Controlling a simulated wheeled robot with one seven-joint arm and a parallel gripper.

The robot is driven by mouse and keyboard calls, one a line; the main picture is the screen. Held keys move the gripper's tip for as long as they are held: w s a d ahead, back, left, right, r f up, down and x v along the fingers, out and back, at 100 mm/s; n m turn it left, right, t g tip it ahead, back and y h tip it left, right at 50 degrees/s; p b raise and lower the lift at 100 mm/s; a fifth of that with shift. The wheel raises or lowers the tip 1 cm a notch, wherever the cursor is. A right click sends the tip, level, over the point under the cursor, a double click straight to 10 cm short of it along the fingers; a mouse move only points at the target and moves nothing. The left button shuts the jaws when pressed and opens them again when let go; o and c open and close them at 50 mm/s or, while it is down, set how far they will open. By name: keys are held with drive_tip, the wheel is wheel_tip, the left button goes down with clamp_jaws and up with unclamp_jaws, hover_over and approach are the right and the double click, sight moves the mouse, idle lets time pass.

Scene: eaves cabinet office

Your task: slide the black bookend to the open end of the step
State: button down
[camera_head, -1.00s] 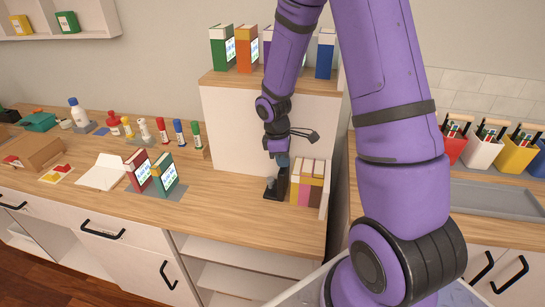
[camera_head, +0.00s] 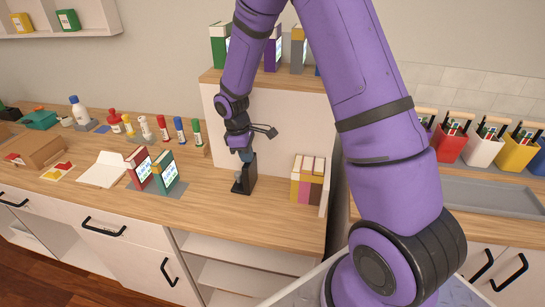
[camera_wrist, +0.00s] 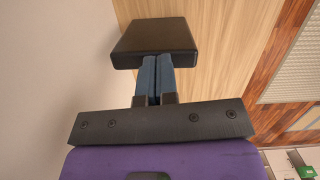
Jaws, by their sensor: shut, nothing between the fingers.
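The black bookend (camera_head: 248,176) stands upright on the lower wooden step, in front of the white riser. It also shows in the wrist view (camera_wrist: 155,42) as a black block just beyond the fingertips. My gripper (camera_head: 246,155) is shut and empty, pointing down at the bookend's top. In the wrist view my blue fingers (camera_wrist: 155,75) are pressed together and seem to meet the bookend's near edge; exact contact cannot be told. Several books (camera_head: 308,180) stand at the right end of the step, apart from the bookend.
Red and teal books (camera_head: 163,172) stand on a grey mat to the left of the bookend. Coloured bottles and markers (camera_head: 163,128) line the back left. Tall binders (camera_head: 272,52) stand on the upper step. Bare wood lies between the bookend and the right-hand books.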

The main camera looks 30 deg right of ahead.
drive_tip(key=w+a, duration=0.9)
drive_tip(key=a, duration=0.2)
drive_tip(key=shift+w+a+f, duration=0.2)
drive_tip(key=shift+a+f, duration=0.15)
drive_tip(key=shift+a, duration=0.05)
wheel_tip(320, 180, up, 12)
drive_tip(key=w+a, duration=0.1)
drive_tip(key=s+d+r+m+t, duration=0.15)
drive_tip(key=s+d+r, duration=0.25)
drive_tip(key=s+r, duration=0.5)
drive_tip(key=s+d+r+m+t, duration=0.2)
drive_tip(key=s+d+r+m, duration=0.15)
drive_tip(key=s+r, duration=0.55)
drive_tip(key=s+d+r+m+t, duration=0.1)
drive_tip(key=s+d+m, duration=0.1)
drive_tip(key=s, duration=0.8)
drive_tip(key=s+d+r+m+t+y, duration=0.1)
drive_tip(key=s+d+r+m+t, duration=0.1)
drive_tip(key=s, duration=0.9)
drive_tip(key=shift+s+d+m+y, duration=0.3)
drive_tip(key=shift+d+m, duration=0.1)
drive_tip(key=shift+d, duration=0.2)
